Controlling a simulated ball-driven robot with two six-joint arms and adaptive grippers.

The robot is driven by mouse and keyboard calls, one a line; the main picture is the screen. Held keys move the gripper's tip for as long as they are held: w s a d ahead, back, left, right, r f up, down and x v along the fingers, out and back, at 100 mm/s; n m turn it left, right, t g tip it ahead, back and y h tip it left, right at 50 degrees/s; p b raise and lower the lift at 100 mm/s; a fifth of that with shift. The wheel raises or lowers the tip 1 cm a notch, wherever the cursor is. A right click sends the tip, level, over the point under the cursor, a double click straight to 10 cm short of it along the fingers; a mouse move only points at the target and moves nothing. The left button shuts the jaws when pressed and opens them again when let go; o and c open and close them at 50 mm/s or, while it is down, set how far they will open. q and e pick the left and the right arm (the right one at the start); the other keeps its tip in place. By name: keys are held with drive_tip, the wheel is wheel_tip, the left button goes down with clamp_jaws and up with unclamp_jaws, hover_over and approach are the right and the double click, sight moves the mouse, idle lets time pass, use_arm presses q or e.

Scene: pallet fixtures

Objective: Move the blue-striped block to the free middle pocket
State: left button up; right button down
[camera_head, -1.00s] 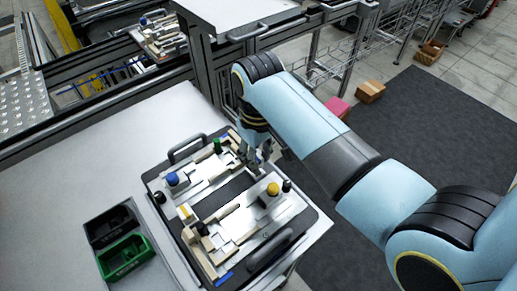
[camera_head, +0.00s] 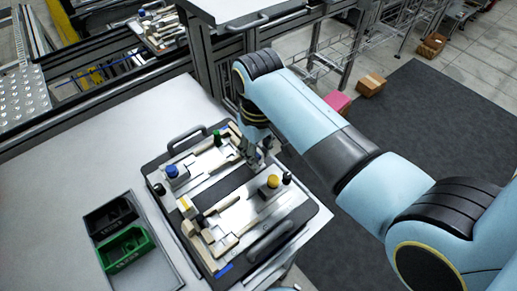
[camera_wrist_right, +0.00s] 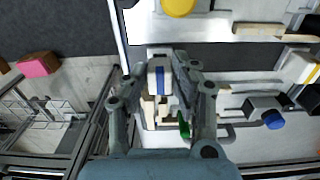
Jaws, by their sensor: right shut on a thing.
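My right gripper (camera_head: 254,160) is over the right edge of the pallet fixture (camera_head: 238,178) in the head view. In the right wrist view the gripper (camera_wrist_right: 163,75) is shut on a pale block with a blue stripe (camera_wrist_right: 159,77), held between its two fingers. The head view hardly shows this block, since the fingers and arm cover it. I cannot tell whether it touches the fixture below. The fixture has two light metal plates with cream rails and blocks, and a dark band between them. I cannot make out the middle pocket clearly. My left gripper is not in view.
A blue-topped knob (camera_head: 172,171) and a yellow knob (camera_head: 272,182) stand up from the plates. Black handles (camera_head: 270,241) rise at the pallet's ends. A black bin (camera_head: 110,215) and a green bin (camera_head: 125,248) sit at left. The table at far left is clear.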

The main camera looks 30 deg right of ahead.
drive_tip(key=shift+f, duration=0.4)
drive_tip(key=c, duration=1)
unclamp_jaws()
wheel_tip(320, 180, up, 12)
drive_tip(key=shift+s, duration=0.15)
